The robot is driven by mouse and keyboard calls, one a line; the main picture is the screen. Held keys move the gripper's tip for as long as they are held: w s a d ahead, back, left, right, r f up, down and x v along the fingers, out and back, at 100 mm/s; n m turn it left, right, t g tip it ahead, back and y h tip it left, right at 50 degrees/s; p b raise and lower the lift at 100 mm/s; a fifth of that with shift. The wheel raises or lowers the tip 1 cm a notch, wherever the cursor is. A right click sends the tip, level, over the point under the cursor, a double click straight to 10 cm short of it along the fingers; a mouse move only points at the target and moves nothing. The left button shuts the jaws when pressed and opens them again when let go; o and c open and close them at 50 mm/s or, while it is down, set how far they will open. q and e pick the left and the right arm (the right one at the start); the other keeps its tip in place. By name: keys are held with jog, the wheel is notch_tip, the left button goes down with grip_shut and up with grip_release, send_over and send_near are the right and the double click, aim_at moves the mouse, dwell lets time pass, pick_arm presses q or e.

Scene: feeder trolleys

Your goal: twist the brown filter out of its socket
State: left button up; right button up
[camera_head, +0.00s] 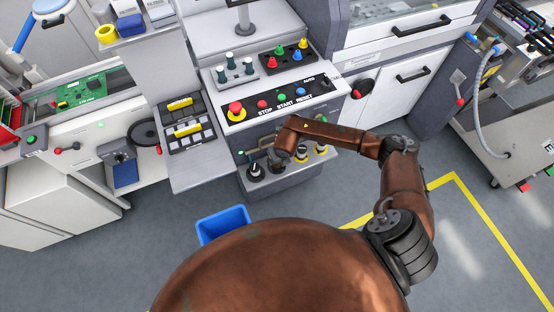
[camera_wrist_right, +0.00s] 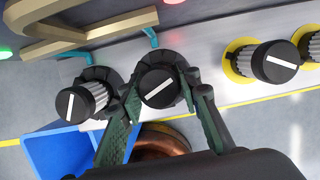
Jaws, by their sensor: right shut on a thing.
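Several filters with black caps and white index lines stand in a row on the front ledge of the machine. My right gripper (camera_head: 276,158) has its two fingers on either side of one filter (camera_wrist_right: 158,86), second from the left in the right wrist view, and is shut on it. This filter's cap faces the camera; its body is mostly hidden, and I cannot make out brown on it. It sits at a dark socket. A similar filter (camera_wrist_right: 82,101) with a ribbed grey body stands to its left. My left gripper is not in view.
Two filters in yellow rings stand to the right, one (camera_wrist_right: 275,62) nearer the gripper. A tan bar handle (camera_wrist_right: 85,40) runs above the row. A blue bin (camera_head: 222,224) stands on the floor below. A button panel (camera_head: 278,97) lies above the ledge.

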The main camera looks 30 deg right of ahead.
dwell(0.4)
jog(key=shift+m+p, duration=0.55)
jog(key=shift+m, duration=0.15)
jog(key=shift+m+h+p, duration=0.3)
jog(key=shift+m+h, duration=0.1)
jog(key=shift+m, duration=0.3)
jog(key=shift+r, duration=0.1)
jog(key=shift+r+p, duration=2.1)
jog(key=shift+r, duration=0.8)
